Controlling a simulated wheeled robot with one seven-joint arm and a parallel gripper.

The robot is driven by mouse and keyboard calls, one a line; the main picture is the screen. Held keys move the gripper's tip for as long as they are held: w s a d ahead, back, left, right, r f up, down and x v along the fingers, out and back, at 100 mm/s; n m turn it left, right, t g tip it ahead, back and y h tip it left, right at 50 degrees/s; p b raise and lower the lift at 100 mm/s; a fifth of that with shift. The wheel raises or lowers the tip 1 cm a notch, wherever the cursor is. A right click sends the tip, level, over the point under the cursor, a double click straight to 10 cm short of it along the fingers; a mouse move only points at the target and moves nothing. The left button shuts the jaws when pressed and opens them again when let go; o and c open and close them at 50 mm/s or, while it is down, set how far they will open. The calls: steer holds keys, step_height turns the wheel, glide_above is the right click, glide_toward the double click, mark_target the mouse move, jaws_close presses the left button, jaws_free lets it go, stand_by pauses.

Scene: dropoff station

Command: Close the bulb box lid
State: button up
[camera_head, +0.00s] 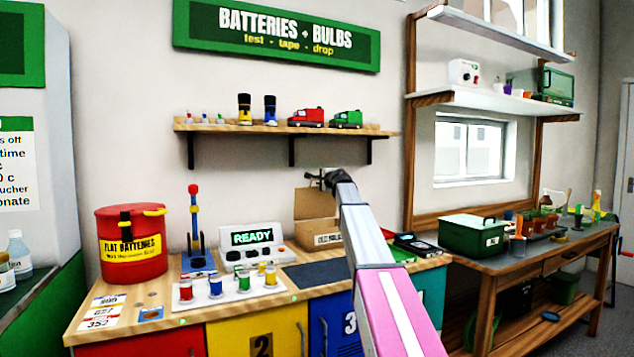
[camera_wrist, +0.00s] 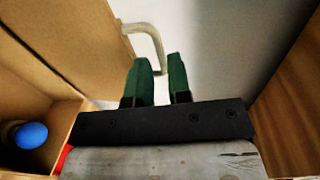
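The bulb box (camera_head: 317,231) is a cardboard box at the back of the workbench. Its lid (camera_head: 308,203) stands raised. In the wrist view the lid (camera_wrist: 60,40) fills the upper left, with a pale curved handle (camera_wrist: 147,40) on it. My gripper (camera_head: 328,177) is at the lid's upper right in the head view. In the wrist view the green fingertips (camera_wrist: 158,72) stand slightly apart, with the handle's end showing in the gap. Whether they press on it is unclear. A blue bulb (camera_wrist: 31,135) lies in the box at lower left.
A red flat-batteries bin (camera_head: 133,262), a READY tester (camera_head: 252,238) and a white tray (camera_head: 232,291) of coloured cells stand left of the box. A dark mat (camera_head: 318,275) lies clear in front. A wall shelf (camera_head: 285,129) with toy trucks runs above.

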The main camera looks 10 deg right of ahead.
steer(key=x, duration=0.3)
steer(key=shift+w+a, duration=0.1)
steer(key=shift+w, duration=0.3)
jaws_close()
steer(key=shift+s, duration=0.1)
